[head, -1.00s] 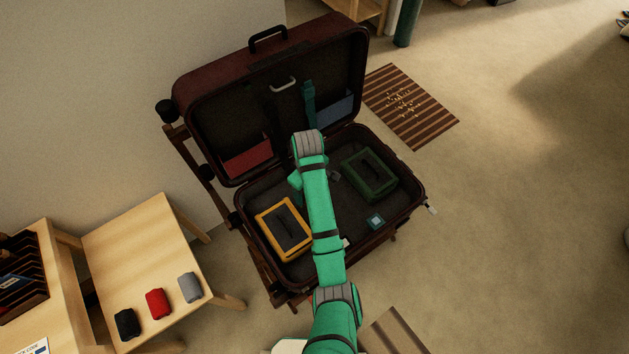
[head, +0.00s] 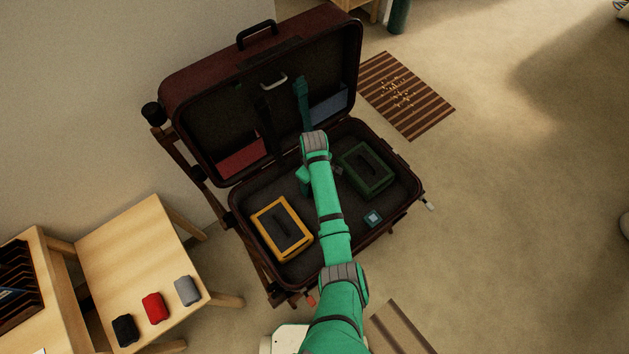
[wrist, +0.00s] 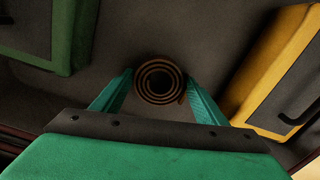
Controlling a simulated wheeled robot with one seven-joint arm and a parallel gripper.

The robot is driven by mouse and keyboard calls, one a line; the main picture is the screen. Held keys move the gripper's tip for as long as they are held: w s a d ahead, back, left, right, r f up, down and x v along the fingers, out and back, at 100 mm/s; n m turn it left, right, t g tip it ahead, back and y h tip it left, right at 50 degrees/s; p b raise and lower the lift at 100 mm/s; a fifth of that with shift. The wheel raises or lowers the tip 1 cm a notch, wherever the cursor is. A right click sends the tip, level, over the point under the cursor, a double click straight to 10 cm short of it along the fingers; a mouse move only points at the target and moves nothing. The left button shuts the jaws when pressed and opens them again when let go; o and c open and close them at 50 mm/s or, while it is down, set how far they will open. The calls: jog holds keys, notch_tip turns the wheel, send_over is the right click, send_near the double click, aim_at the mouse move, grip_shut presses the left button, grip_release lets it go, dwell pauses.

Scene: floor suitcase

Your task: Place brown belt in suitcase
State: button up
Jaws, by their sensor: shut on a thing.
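A brown belt (wrist: 160,80), coiled in a spiral, shows between the two teal fingers of my gripper (wrist: 158,88) in the wrist view. My gripper is shut on it, over the dark floor of the suitcase. The suitcase (head: 392,219) stands open in the head view, its lid raised at the back. In the head view my arm hides the belt and the fingertips. I cannot tell whether the belt touches the suitcase floor.
In the suitcase, a yellow-edged case (head: 263,218) lies left of my arm and a green case (head: 347,161) lies right. A small light-blue item (head: 373,218) lies near the front. A wooden table (head: 140,250) with rolled black, red and grey items stands at left.

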jog(key=shift+a, duration=0.1)
jog(key=o, duration=1.2)
jog(key=shift+f, duration=0.1)
jog(key=shift+c, duration=0.2)
jog(key=shift+r, duration=0.5)
notch_tip(320, 180, up, 11)
jog(key=shift+r, duration=0.15)
